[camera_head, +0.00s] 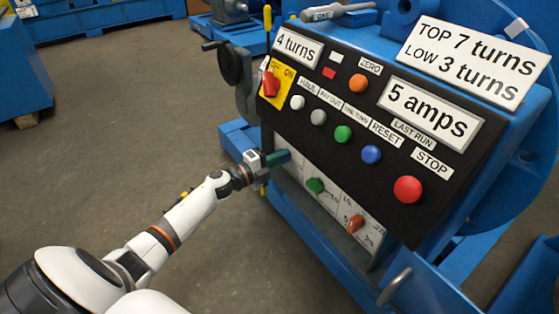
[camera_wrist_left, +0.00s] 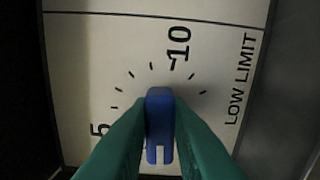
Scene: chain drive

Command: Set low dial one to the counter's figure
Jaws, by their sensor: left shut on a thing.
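My left gripper (camera_head: 277,158) is at the low left dial of the panel, its green fingers shut on a blue knob (camera_wrist_left: 160,108). The knob stands upright in the left wrist view, between the fingers, on a white plate marked LOW LIMIT (camera_wrist_left: 239,80). The figure 10 (camera_wrist_left: 178,42) is above it to the right, and a 5 (camera_wrist_left: 99,129) is at lower left. Ticks fan around its top; its lower part is partly hidden by the fingers. In the head view the fingers hide this knob. A counter (camera_head: 298,47) reads "4 turns". My right gripper is not in view.
A green knob (camera_head: 316,186) and an orange knob (camera_head: 356,223) sit further right on the low plate. Above are several push buttons, a red STOP button (camera_head: 407,189) and a "5 amps" display (camera_head: 430,112). A sign (camera_head: 473,62) reads "TOP 7 turns, LOW 3 turns".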

